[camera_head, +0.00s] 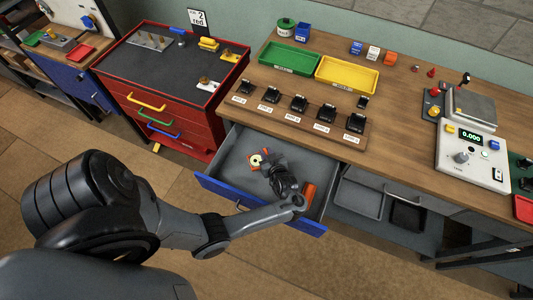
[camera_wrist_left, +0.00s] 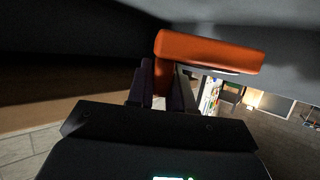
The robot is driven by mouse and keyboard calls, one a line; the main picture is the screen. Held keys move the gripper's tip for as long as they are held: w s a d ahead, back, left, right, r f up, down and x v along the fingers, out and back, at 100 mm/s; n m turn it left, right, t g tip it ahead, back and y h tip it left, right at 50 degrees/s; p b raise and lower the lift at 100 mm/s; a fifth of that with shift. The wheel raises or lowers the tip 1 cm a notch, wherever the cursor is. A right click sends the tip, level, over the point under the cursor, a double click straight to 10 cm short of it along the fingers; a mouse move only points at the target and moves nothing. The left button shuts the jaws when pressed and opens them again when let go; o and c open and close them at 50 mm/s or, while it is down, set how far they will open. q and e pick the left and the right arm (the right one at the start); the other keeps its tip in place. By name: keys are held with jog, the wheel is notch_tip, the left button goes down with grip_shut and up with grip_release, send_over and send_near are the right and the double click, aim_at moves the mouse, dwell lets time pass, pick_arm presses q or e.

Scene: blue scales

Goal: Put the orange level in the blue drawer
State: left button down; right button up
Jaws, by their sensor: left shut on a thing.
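The blue drawer (camera_head: 222,189) is pulled out under the wooden bench, with a grey inside. My left gripper (camera_head: 265,160) is over the drawer's inside, pointing away from the drawer front. It is shut on the orange level (camera_head: 254,162), which shows a yellow-green spot in the head view. I cannot tell whether the level touches the drawer floor. My right gripper is not in view.
An orange-brown piece (camera_head: 308,194) shows beside my wrist at the drawer's right; I cannot tell what it is. A row of black items on a wooden board (camera_head: 335,132) lies above the drawer. A red cabinet (camera_head: 185,125) stands left. Grey trays (camera_head: 358,199) sit below, right.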

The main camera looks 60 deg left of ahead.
pick_arm(q)
jog(key=shift+f, duration=0.35)
jog(key=c, duration=1)
grip_release()
jog(key=shift+r, duration=0.15)
